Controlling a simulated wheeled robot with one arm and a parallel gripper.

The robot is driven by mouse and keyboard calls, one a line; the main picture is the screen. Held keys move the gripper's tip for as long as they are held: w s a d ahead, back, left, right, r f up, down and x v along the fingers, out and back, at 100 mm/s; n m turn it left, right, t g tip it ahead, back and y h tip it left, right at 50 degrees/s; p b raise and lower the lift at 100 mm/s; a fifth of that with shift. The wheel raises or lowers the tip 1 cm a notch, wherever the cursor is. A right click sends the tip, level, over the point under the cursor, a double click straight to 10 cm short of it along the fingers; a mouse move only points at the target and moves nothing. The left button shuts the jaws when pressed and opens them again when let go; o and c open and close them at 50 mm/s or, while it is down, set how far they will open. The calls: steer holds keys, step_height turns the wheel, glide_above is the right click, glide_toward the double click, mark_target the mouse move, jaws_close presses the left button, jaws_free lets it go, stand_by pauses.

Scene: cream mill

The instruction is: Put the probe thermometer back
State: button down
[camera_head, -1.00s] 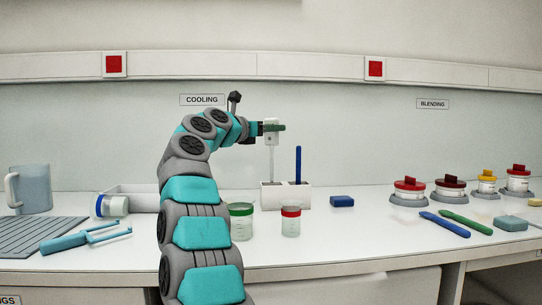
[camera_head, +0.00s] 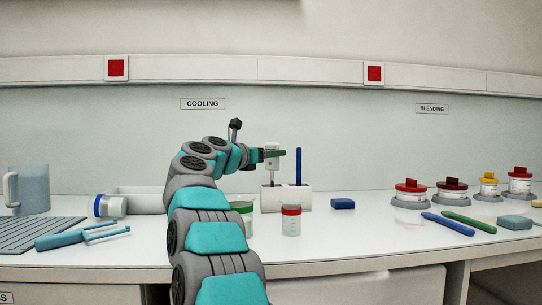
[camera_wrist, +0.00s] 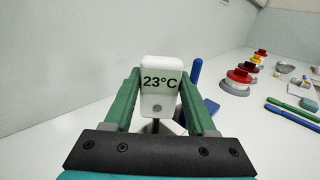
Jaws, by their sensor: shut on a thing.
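The probe thermometer has a white head (camera_head: 271,148) and a thin stem. In the wrist view its head (camera_wrist: 160,82) reads 23°C. My gripper (camera_head: 280,153) is shut on the head, with a green finger on each side in the wrist view (camera_wrist: 162,90). The thermometer hangs upright over the left part of a white holder block (camera_head: 287,202). Its stem reaches down to the block's left opening; how deep the tip is I cannot tell. A blue stick (camera_head: 298,165) stands upright in the block's right part.
A red-lidded jar (camera_head: 291,221) and a partly hidden green-lidded jar (camera_head: 243,222) stand in front of the block. A blue block (camera_head: 343,204) lies to its right. A white tray (camera_head: 138,204) is at the left. Several lidded pots, including one red-lidded pot (camera_head: 410,194), stand at the right.

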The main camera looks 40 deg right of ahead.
steer(key=shift+f, duration=0.15)
steer(key=shift+c, duration=1)
jaws_free()
steer(key=shift+r, duration=0.25)
steer(key=b+v, duration=0.2)
steer(key=v, duration=1)
steer(key=shift+b, duration=0.3)
